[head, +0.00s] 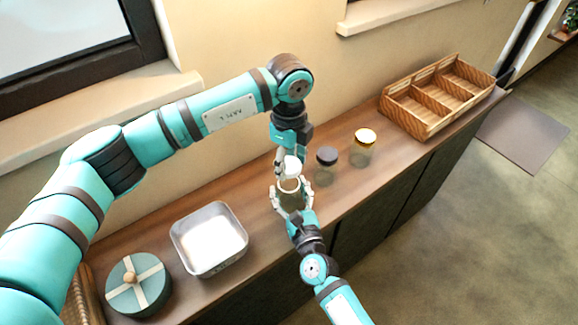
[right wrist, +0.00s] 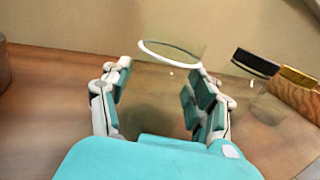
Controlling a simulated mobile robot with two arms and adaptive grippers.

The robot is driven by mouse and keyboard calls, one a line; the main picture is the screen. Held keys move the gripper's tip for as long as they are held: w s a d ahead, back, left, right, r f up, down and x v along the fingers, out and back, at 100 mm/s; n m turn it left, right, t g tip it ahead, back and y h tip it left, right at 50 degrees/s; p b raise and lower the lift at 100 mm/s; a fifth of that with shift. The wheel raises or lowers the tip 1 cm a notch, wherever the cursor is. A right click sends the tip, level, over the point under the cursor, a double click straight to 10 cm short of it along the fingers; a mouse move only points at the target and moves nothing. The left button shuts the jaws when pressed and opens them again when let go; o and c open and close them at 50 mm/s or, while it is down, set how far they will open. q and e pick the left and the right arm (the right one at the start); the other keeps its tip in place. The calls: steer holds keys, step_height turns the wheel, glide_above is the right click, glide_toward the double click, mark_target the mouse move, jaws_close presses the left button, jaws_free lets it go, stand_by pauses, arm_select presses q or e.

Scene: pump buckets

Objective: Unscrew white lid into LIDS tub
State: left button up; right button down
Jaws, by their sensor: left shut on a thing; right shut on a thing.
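My left gripper (head: 288,158) reaches down from above and is shut on the white lid (head: 292,167). The lid appears just above the open mouth of a clear glass jar (head: 290,198). My right gripper (head: 291,206) comes in from the front and is shut around this jar, which stands upright. In the right wrist view the jar (right wrist: 160,90) shows between the right gripper's fingers (right wrist: 158,98), with a white ring at its rim. The metal tub (head: 183,248), with a pale inside, stands on the counter to the left; I cannot read its marking.
A dark-lidded jar (head: 326,160) and a gold-lidded jar (head: 363,147) stand to the right. A round teal box (head: 138,285) with a wooden knob is left of the tub. Bare counter (head: 255,222) lies between tub and held jar.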

steer(key=shift+c, duration=1.2)
jaws_free()
steer(key=v, duration=1.2)
steer(key=shift+f, duration=0.15)
